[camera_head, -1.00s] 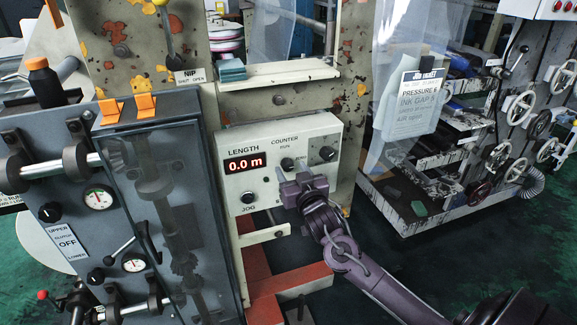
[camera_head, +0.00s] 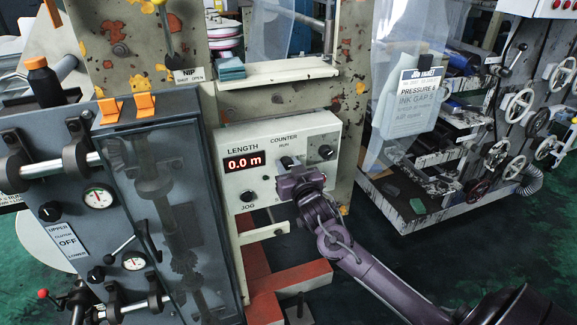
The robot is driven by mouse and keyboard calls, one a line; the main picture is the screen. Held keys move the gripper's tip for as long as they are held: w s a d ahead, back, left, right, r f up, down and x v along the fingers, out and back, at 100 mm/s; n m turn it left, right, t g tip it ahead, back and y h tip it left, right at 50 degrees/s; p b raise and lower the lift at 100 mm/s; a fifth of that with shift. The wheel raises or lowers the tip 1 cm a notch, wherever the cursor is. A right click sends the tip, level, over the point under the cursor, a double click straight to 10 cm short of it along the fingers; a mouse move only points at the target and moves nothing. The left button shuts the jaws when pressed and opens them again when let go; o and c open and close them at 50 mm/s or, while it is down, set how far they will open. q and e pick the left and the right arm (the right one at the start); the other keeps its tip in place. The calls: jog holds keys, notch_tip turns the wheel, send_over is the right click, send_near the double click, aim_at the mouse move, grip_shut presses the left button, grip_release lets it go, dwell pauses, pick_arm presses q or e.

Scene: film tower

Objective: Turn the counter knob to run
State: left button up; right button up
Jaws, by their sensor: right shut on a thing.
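The counter panel (camera_head: 233,143) is a cream box with a red LENGTH display (camera_head: 243,162) reading 0.0 m. The COUNTER knob (camera_head: 287,161) is small and dark, under the RUN label. Its lower part is hidden by my right gripper (camera_head: 290,172), which comes up from the lower right. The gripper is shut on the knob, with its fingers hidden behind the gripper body. The knob's pointer direction cannot be made out. My left gripper is not in view.
A black JOG knob (camera_head: 247,196) sits at the panel's lower left, and another dark knob (camera_head: 325,152) sits to the right. A cream shelf (camera_head: 275,73) juts out above. A grey clutch cabinet (camera_head: 60,190) stands left.

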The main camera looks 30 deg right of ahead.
jog(key=n+p, duration=0.1)
jog(key=n, duration=0.2)
jog(key=shift+r+n, duration=0.1)
jog(key=shift+n, duration=0.3)
jog(key=n+p, duration=0.1)
jog(key=n, duration=0.4)
jog(key=shift+a+p, duration=0.1)
jog(key=shift+p, duration=0.25)
jog(key=n+p, duration=0.1)
jog(key=n, duration=0.4)
jog(key=shift+f+n+p, duration=0.15)
jog(key=shift+n+p, duration=0.1)
jog(key=shift+n, duration=0.75)
jog(key=shift+f+n+p, duration=0.1)
jog(key=shift+n+p, duration=0.1)
jog(key=shift+n, duration=0.8)
jog(key=o, duration=0.9)
jog(key=shift+o, duration=0.2)
